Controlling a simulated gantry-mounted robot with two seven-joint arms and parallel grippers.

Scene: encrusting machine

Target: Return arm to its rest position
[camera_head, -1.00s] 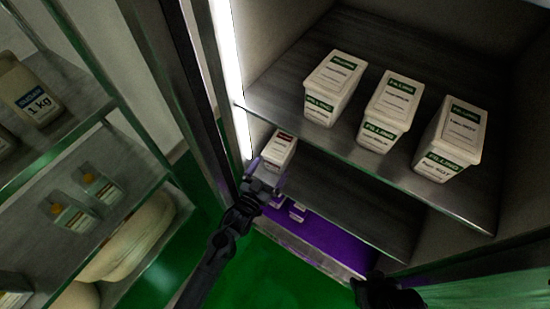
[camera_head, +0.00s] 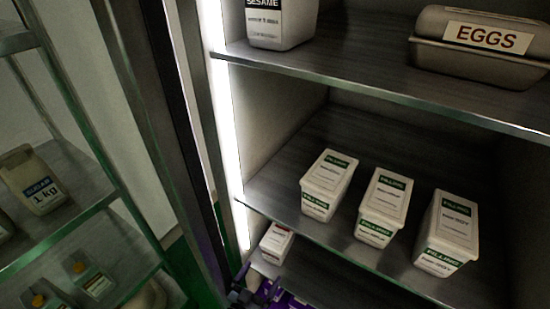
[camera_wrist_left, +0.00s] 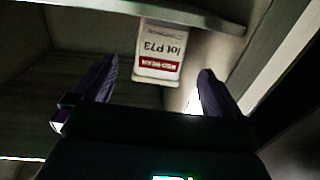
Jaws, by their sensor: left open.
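My left gripper (camera_head: 258,284) shows at the bottom of the head view, beside the lower shelf of the cabinet. In the left wrist view its two purple fingers (camera_wrist_left: 157,72) are wide apart with nothing clamped between them. A white container with a red label (camera_head: 277,243) stands on the lower shelf at its left end, just above the gripper in the head view. In the left wrist view this container (camera_wrist_left: 158,58) appears upside down, beyond the fingertips. Most of my left arm is below the picture edge. My right gripper is not in view.
Several cabinet shelves surround the gripper; the middle shelf (camera_head: 290,215) holds three white FILLING tubs (camera_head: 380,208). Above are a SESAME tub (camera_head: 280,22) and an EGGS carton (camera_head: 480,45). A glass-shelved rack with a sugar bag (camera_head: 33,180) stands at left.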

